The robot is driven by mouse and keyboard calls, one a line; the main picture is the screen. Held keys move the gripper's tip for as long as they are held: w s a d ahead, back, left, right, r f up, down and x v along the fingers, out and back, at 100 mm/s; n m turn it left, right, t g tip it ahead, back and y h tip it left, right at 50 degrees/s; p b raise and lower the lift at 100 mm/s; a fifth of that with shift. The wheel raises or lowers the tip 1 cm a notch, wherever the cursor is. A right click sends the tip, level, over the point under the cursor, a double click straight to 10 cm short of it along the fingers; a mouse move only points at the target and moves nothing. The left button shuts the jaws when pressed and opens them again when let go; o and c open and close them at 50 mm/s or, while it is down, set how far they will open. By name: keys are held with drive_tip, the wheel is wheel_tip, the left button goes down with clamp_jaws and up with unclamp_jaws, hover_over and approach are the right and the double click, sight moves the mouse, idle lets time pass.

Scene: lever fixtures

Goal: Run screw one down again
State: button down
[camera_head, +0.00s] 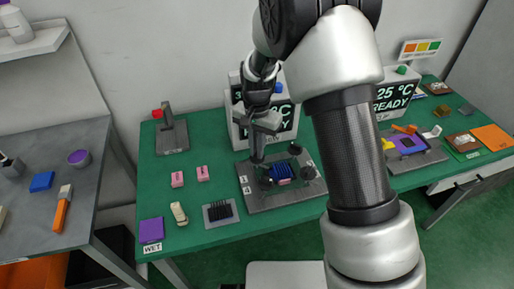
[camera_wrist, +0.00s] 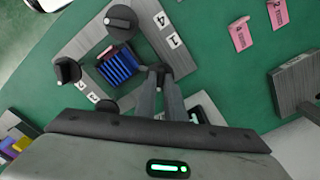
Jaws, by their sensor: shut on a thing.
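A grey plate (camera_head: 285,202) on the green bench carries black screw knobs around a blue finned block (camera_head: 283,171), which also shows in the wrist view (camera_wrist: 121,66). My gripper (camera_head: 257,161) points down at the plate's left side. In the wrist view my gripper (camera_wrist: 160,74) is shut on a dark screw knob, mostly hidden between the fingertips; the label 1 (camera_wrist: 174,41) is the closest label to it. Other knobs stand free: one by the label 4 (camera_wrist: 120,18), one at the left (camera_wrist: 67,69) and one lower down (camera_wrist: 103,108). How far the held screw is down cannot be told.
A display box (camera_head: 287,122) stands right behind the plate. Pink tags (camera_head: 203,173), a black finned block (camera_head: 220,212) and a red-topped fixture (camera_head: 172,135) are to the left. A second station (camera_head: 412,153) is to the right. Bench between the tags and plate is clear.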

drive_tip(key=shift+m, duration=0.4)
drive_tip(key=c, duration=1.8)
unclamp_jaws()
drive_tip(key=shift+c, duration=0.2)
wheel_tip(320, 180, up, 18)
drive_tip(key=p, duration=0.1)
drive_tip(key=shift+f, duration=0.25)
drive_tip(key=s+d+r+n+t+p, duration=0.45)
drive_tip(key=s+d+r, duration=0.65)
drive_tip(key=s+r, duration=0.5)
drive_tip(key=s+d+n+t+p, duration=0.1)
drive_tip(key=s+d+p, duration=0.1)
drive_tip(key=s, duration=0.6)
drive_tip(key=shift+d+r+p, duration=0.2)
drive_tip(key=shift+d+p, duration=0.1)
drive_tip(key=shift+d, duration=0.35)
